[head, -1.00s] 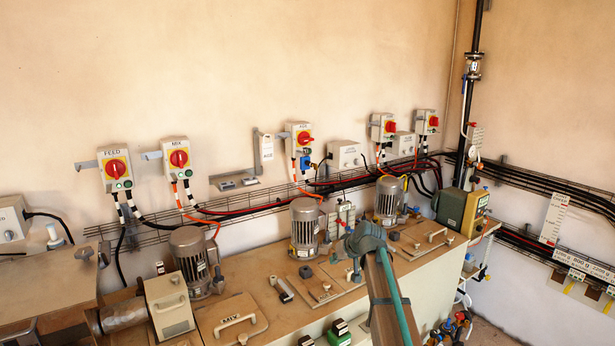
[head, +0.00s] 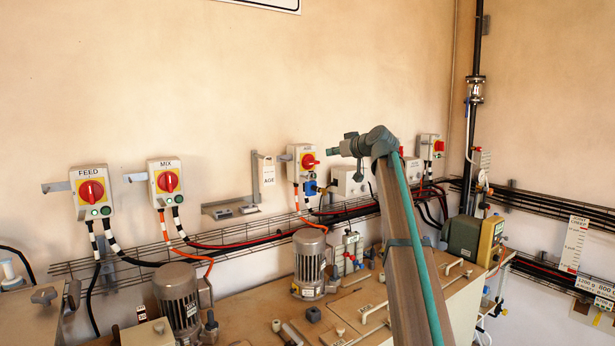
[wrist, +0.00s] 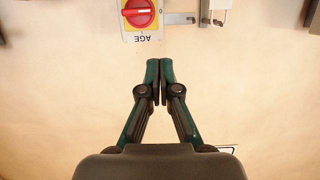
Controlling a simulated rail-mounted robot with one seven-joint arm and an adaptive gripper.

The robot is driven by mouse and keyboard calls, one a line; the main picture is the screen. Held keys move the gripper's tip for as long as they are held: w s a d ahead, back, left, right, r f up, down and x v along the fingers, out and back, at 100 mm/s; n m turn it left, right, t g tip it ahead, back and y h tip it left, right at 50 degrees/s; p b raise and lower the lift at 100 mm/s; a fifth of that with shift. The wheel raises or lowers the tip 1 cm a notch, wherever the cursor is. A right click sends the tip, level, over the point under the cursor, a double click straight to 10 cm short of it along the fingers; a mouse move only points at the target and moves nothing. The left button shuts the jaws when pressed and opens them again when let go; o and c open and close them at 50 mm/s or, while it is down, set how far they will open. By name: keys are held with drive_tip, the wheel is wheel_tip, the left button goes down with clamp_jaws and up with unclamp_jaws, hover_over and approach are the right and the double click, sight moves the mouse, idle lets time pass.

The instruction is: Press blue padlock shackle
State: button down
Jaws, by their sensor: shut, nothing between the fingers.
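The blue padlock (head: 310,188) hangs at the lower right of the AGE switch box (head: 301,163), which has a red rotary handle on a yellow plate. Its shackle is too small to make out clearly. My gripper (head: 333,151) is to the right of the red handle in the head view, higher than the padlock. In the wrist view my gripper's fingertips (wrist: 153,64) are together and empty. The AGE switch box (wrist: 138,14) shows upside down at the top edge there, cut off by the frame. The padlock does not show in the wrist view.
FEED (head: 92,192) and MIX (head: 167,183) switch boxes are on the wall to the left. A grey wall bracket (head: 230,208) sits between MIX and AGE. Cables and a wire tray (head: 255,235) run below, above motors (head: 309,262). The wall above is mostly bare.

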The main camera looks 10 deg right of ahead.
drive_tip(key=shift+w, duration=0.15)
drive_tip(key=shift+w+a, duration=0.1)
drive_tip(key=p+x, duration=0.1)
drive_tip(key=x, duration=0.2)
drive_tip(key=f+p+x, duration=0.1)
drive_tip(key=p+x, duration=0.1)
drive_tip(key=x, duration=0.2)
drive_tip(key=f+p+x, duration=0.1)
drive_tip(key=x, duration=0.2)
drive_tip(key=shift+f, duration=0.3)
drive_tip(key=shift+f+p, duration=0.4)
drive_tip(key=shift+f, duration=0.45)
